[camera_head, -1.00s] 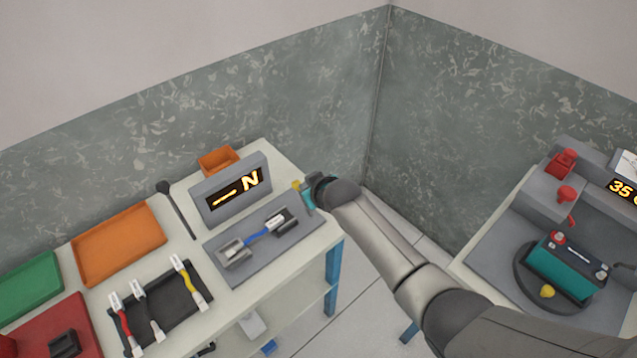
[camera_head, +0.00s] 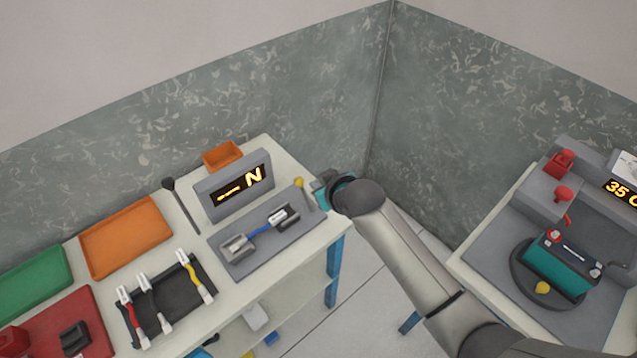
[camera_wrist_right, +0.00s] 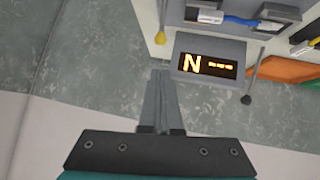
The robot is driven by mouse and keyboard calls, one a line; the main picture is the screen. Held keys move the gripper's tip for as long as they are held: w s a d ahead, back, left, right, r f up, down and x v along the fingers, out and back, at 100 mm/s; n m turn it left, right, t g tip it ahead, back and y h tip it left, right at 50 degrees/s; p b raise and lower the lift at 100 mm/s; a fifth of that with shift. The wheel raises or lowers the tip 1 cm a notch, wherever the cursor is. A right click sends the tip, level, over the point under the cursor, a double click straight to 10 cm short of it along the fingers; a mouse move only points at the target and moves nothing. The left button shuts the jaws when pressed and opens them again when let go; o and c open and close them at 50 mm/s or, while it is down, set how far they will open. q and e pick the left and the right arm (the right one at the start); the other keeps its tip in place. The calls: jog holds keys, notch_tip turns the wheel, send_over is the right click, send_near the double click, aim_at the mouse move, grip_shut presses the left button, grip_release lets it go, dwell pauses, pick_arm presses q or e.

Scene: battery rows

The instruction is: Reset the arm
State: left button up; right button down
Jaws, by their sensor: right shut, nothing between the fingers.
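My right arm comes in from the lower right in the head view. Its gripper (camera_head: 322,184) hangs at the right edge of the left table (camera_head: 305,258), beside the grey plate and the yellow-tipped tool (camera_head: 300,184). My left gripper is not in view.
The grey plate (camera_head: 238,270) carries holders and a blue-handled tool (camera_head: 259,230). An orange tray (camera_head: 125,238), green tray (camera_head: 35,282) and red tray (camera_head: 95,318) lie left. A teal battery (camera_head: 560,265) stands on the right bench. A floor gap separates the tables.

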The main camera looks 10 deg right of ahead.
dwell(0.3)
jog(key=s+d+f+m+g+h+b, duration=0.1)
jog(key=s+d+f+b, duration=0.2)
jog(key=s+f, duration=0.55)
jog(key=s+d+f+g+b, duration=0.2)
jog(key=s+f+b, duration=0.15)
jog(key=f, duration=1.05)
jog(key=s+d+f+m+g+h+b, duration=0.1)
jog(key=s+d+f+b, duration=0.2)
jog(key=s+f, duration=0.55)
jog(key=s+d+f+g+b, duration=0.2)
jog(key=s+f+b, duration=0.1)
jog(key=s+f, duration=0.7)
jog(key=s+d+f+m+g+h+b, duration=0.1)
jog(key=s+d+f+g+b, duration=0.1)
jog(key=s+f, duration=0.7)
jog(key=s+d+b, duration=0.1)
jog(key=s, duration=0.6)
jog(key=shift+f+b, duration=0.4)
